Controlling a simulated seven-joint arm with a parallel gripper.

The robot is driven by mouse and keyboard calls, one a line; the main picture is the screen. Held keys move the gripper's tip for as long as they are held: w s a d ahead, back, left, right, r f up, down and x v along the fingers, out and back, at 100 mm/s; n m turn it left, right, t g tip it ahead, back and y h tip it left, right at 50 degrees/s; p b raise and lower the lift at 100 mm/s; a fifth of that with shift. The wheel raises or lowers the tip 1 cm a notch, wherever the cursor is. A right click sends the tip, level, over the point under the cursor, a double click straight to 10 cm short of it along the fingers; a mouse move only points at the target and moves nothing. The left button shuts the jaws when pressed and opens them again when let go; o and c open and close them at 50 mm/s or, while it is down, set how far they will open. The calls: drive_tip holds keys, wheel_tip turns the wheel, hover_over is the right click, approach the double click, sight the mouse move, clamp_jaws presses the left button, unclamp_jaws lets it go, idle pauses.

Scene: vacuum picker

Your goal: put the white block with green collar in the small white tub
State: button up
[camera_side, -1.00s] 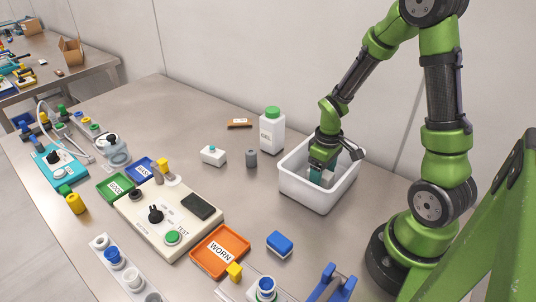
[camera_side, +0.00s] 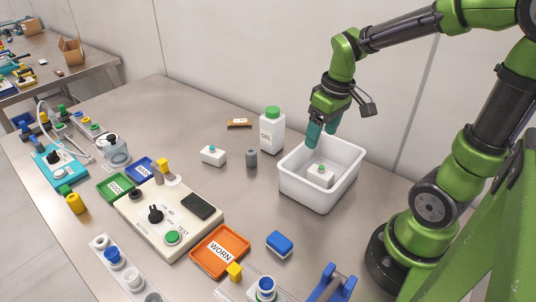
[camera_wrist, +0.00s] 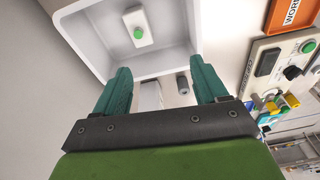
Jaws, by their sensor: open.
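The white block with green collar (camera_side: 320,174) lies on the floor of the small white tub (camera_side: 309,202). In the wrist view the block (camera_wrist: 127,28) shows its round green part facing up, inside the tub (camera_wrist: 84,38). My gripper (camera_side: 320,138) is above the tub's back part, clear of the block. Its teal fingers are apart with nothing between them, as the wrist view of my gripper (camera_wrist: 160,82) also shows.
A white GEL bottle with green cap (camera_side: 271,130) stands left of the tub, with a grey cylinder (camera_side: 251,158) and another white block (camera_side: 213,156) nearby. An orange WORN tray (camera_side: 220,250) and a blue block (camera_side: 280,243) lie in front.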

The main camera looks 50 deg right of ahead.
drive_tip(key=s+a+r+m+t+y, duration=0.2)
drive_tip(key=s+a+r+m+t, duration=0.1)
drive_tip(key=a+r, duration=0.4)
drive_tip(key=s+a+t, duration=0.1)
drive_tip(key=a+t, duration=0.1)
drive_tip(key=a, duration=0.1)
drive_tip(key=shift+r, duration=0.4)
